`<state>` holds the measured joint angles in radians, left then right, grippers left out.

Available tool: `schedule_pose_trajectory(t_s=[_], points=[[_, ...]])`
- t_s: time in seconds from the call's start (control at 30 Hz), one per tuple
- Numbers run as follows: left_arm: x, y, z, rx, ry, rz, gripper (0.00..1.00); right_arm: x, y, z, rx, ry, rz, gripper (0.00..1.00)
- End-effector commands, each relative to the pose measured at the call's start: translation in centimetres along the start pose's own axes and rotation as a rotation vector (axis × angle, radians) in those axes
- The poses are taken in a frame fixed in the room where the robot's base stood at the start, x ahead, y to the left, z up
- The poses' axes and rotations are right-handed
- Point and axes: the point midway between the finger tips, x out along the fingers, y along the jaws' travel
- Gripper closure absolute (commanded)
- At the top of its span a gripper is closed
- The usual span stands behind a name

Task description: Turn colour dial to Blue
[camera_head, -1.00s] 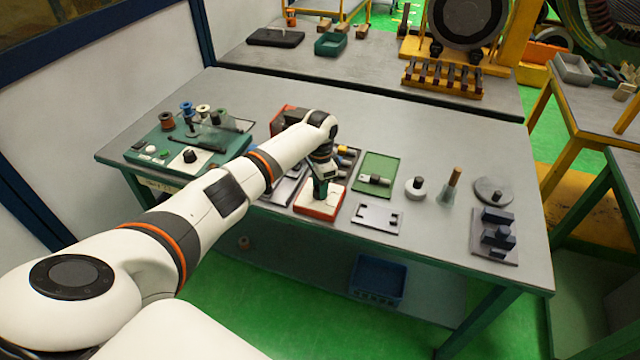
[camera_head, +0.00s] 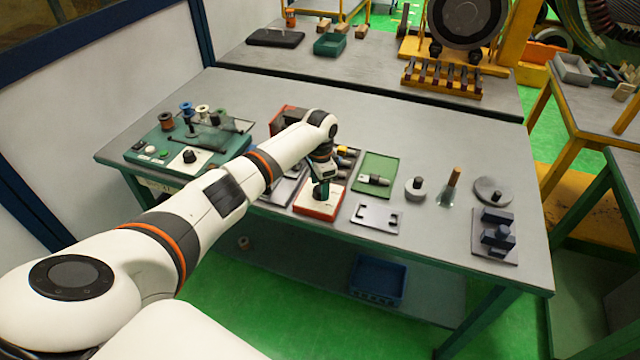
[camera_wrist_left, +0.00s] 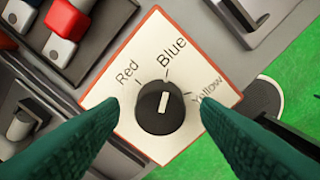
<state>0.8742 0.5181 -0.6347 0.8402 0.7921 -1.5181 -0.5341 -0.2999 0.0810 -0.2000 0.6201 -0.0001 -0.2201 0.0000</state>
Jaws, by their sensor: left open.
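The colour dial (camera_wrist_left: 161,107) is a round black knob with a white pointer line, on a white plate (camera_wrist_left: 205,125) with a red edge. The plate is lettered Red, Blue and Yellow. The pointer points up toward the Blue mark. My left gripper (camera_head: 322,188) is over the red-edged dial box (camera_head: 312,208) in the head view, where the knob is hidden. In the left wrist view, its green fingers are open, one on each side of the knob, with visible gaps. My right gripper is not in view.
A green winding unit (camera_head: 165,150) with spools stands at the left. A green tray (camera_head: 378,172), a grey slotted plate (camera_head: 376,218) and several metal parts lie to the right. Red and white blocks (camera_wrist_left: 68,20) are close to the plate in the wrist view.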

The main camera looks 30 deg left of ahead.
Motion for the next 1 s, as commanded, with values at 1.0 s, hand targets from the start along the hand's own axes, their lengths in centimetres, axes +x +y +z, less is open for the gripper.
schedule_pose_trajectory(t_s=[1.0], points=[[-11.9, 0.0, 0.0, 0.000, -0.001, 0.001, 0.43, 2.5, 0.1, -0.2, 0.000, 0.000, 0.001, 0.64]])
